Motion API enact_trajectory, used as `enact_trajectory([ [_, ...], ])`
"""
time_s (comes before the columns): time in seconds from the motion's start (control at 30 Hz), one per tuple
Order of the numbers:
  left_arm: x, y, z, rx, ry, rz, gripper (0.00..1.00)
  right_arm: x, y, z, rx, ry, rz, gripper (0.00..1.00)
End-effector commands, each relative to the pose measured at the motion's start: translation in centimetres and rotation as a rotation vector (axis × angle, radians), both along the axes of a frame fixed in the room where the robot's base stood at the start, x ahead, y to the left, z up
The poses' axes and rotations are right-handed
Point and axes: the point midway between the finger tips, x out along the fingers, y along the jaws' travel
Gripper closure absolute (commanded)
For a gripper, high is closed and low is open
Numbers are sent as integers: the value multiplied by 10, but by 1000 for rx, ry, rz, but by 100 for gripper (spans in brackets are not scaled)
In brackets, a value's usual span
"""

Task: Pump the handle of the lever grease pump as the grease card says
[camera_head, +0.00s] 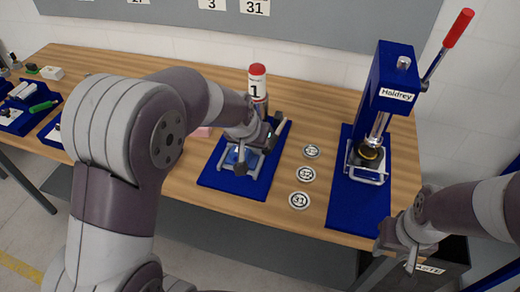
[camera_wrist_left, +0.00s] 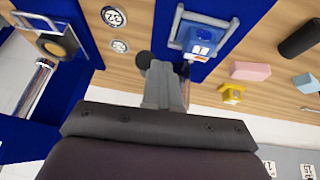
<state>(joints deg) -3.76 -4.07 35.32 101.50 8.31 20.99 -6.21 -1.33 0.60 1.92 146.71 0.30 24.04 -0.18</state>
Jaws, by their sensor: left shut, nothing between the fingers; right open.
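A small device with a blue base plate (camera_head: 210,178) stands mid-table. A white cylinder (camera_head: 257,88) with a red cap and the number 1 rises behind my left gripper (camera_head: 262,138). My wrist hides much of the device. My right gripper (camera_head: 398,248) is open and empty near the table's front right edge.
A blue press (camera_head: 393,75) marked Haldrey, with a red-handled lever (camera_head: 458,28), stands right. Numbered discs (camera_head: 305,174) lie between the devices. Blue trays (camera_head: 25,108) are left. A dark waste bin (camera_head: 440,265) is below right. Number cards (camera_head: 254,6) hang on the back board.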

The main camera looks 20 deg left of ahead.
Motion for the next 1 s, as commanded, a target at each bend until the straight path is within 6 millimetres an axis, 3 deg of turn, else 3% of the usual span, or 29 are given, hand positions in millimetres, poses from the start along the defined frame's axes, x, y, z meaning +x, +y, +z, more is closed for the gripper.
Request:
enact_trajectory([
  [0.2, -18, 4, 35, 0, -7, 0, 100, 0, 0, -8, 0, -1, 0, 57],
  [0.33, -24, 5, 45, 0, -6, 0, 100, 0, 0, -9, 0, -1, 0, 57],
  [1.0, -25, 5, 49, 0, -8, 0, 100, 0, 0, -8, 0, -1, 0, 57],
])
